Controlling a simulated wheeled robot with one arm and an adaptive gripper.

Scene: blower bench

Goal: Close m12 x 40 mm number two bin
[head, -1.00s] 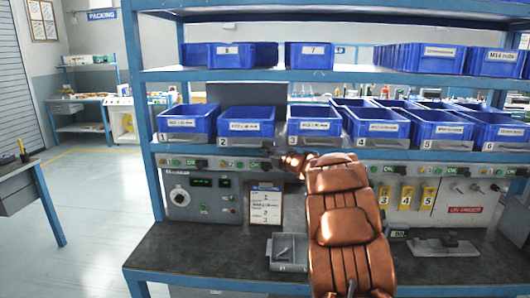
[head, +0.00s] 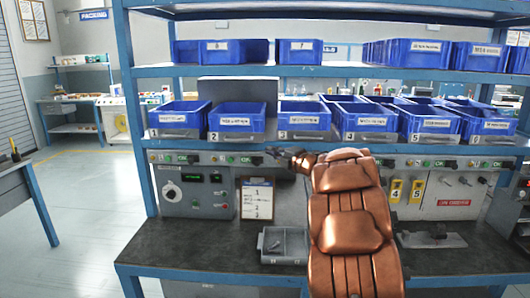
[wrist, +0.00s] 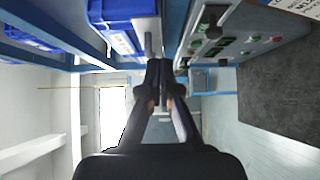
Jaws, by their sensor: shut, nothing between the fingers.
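The number two bin (head: 237,112) is a blue open-topped bin on the middle shelf, second from the left, with a "2" at its lower front corner. Its front seems to stand slightly further forward than its neighbours. Its white label is too small to read surely. My gripper (head: 268,152) is shut and empty, just below the shelf edge near this bin's lower right corner, apart from it as far as I can tell. The wrist view shows the dark fingers (wrist: 160,66) together, with blue bins (wrist: 112,18) above left; I cannot tell which bins.
Bin 1 (head: 180,112) and bin 3 (head: 305,113) flank it. Below the shelf edge (head: 235,146) are a control panel (head: 197,192), a clipboard (head: 257,197) and a grey tray (head: 285,247) on the bench. More blue bins (head: 222,50) fill the upper shelf.

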